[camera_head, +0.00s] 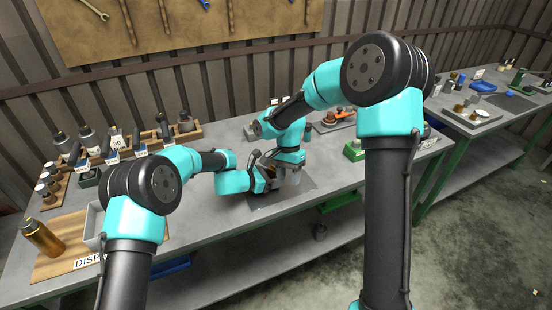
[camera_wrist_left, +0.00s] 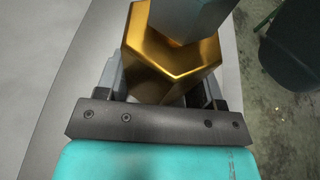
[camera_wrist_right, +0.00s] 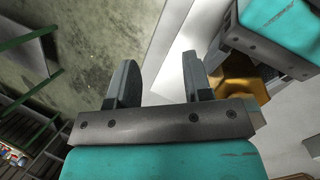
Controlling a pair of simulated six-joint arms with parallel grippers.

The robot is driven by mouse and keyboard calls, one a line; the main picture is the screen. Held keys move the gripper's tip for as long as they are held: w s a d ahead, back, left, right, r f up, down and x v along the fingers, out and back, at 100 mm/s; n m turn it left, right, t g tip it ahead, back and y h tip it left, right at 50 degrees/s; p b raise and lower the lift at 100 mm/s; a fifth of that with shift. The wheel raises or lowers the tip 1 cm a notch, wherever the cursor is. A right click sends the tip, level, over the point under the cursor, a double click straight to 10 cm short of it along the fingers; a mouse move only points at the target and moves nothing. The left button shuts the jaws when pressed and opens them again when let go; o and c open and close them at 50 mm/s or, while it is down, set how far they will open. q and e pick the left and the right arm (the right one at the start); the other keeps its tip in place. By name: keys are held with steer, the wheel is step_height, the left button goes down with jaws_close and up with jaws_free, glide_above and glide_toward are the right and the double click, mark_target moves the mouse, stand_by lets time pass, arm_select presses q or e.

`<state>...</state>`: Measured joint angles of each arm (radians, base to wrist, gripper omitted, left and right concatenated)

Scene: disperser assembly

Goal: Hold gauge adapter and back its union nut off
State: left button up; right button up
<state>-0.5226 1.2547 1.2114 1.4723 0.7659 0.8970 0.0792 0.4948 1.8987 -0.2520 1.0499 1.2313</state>
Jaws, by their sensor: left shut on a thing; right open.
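The gauge adapter shows as a brass hexagonal body (camera_wrist_left: 160,82) with a grey faceted part (camera_wrist_left: 188,18) on top of it, cut off by the left wrist view's upper edge. My left gripper (camera_wrist_left: 165,92) is shut on the brass body, one finger on each side. The brass also shows in the right wrist view (camera_wrist_right: 243,85), partly hidden by the left gripper. My right gripper (camera_wrist_right: 160,75) is open and empty, a little to the side of the brass body. In the head view the arms mostly hide the adapter. I cannot tell which part is the union nut.
A grey mat (camera_head: 305,187) lies on the bench below the grippers. Racks of bottles (camera_head: 88,138) and a wooden board with a brass bottle (camera_head: 42,238) stand at left. A green block (camera_head: 354,151) sits to the right. The bench's front edge is close.

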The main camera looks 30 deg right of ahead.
steer(key=w+d+r+n, duration=0.2)
steer(key=w+r+n, duration=0.4)
steer(key=w+r, duration=0.6)
steer(key=shift+w+d+r+n+g+y, duration=0.15)
steer(key=shift+r+n+g+y, duration=0.1)
steer(key=shift+n+g+y, duration=0.05)
steer(key=x, duration=1.2)
steer(key=shift+c, duration=0.4)
steer(key=c, duration=0.6)
